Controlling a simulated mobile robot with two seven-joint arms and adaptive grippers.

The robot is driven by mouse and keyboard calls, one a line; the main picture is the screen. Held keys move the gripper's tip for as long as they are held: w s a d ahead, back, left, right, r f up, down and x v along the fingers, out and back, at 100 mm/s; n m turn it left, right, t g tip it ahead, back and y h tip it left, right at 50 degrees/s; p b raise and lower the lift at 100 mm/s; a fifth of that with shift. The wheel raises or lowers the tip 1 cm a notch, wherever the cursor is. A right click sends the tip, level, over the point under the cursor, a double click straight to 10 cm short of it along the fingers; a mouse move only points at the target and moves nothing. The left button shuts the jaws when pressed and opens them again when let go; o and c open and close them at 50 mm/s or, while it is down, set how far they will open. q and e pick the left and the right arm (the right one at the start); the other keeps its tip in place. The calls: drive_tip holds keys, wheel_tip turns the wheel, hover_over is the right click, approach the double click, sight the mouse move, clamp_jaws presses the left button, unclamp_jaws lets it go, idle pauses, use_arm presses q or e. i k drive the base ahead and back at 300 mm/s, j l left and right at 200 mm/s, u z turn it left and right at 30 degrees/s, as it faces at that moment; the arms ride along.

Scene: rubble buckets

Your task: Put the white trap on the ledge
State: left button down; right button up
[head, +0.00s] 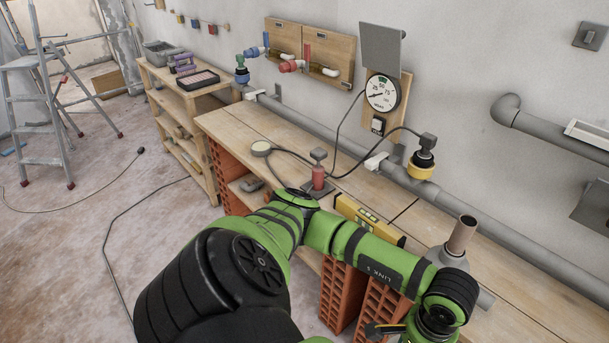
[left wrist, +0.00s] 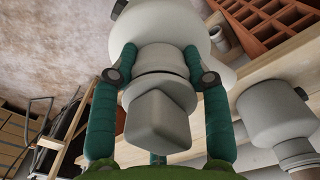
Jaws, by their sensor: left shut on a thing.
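The white trap (left wrist: 160,115) is between the teal fingers of my left gripper (left wrist: 160,66) in the left wrist view. The fingers press on both sides of its round collar; a blocky end points at the camera and a wider rounded body lies beyond. The head view shows my left arm bending down at the lower right, with its gripper below the picture edge, so the trap is hidden there. I cannot tell for sure which surface is the ledge; the wooden bench top (head: 256,125) runs along the wall. My right gripper is in neither view.
A grey fitting with a brown pipe (head: 461,236) stands on the bench near my arm. A yellow level (head: 368,218) and a red-bodied tool (head: 318,178) lie behind the arm. Orange hollow bricks (head: 377,304) stand under the bench. Cables and a gauge (head: 382,93) are near the wall.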

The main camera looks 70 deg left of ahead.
sight(219, 119)
drive_tip(key=j+u, duration=0.45)
drive_tip(key=j, duration=0.4)
drive_tip(key=j+u, duration=0.45)
drive_tip(key=j, duration=0.35)
drive_tip(key=i+j, duration=0.1)
drive_tip(key=j, duration=0.35)
drive_tip(key=i+j+u, duration=0.1)
drive_tip(key=j, duration=0.3)
drive_tip(key=i+j+u, duration=0.1)
drive_tip(key=j, duration=0.35)
drive_tip(key=i+j, duration=0.15)
drive_tip(key=j, duration=0.25)
drive_tip(key=i+j, duration=0.1)
drive_tip(key=j, duration=0.35)
drive_tip(key=i+j, duration=0.1)
drive_tip(key=j, duration=0.4)
drive_tip(key=i+j, duration=0.1)
drive_tip(key=j, duration=0.35)
drive_tip(key=i+j, duration=0.15)
drive_tip(key=j, duration=0.3)
drive_tip(key=k+u, duration=0.05)
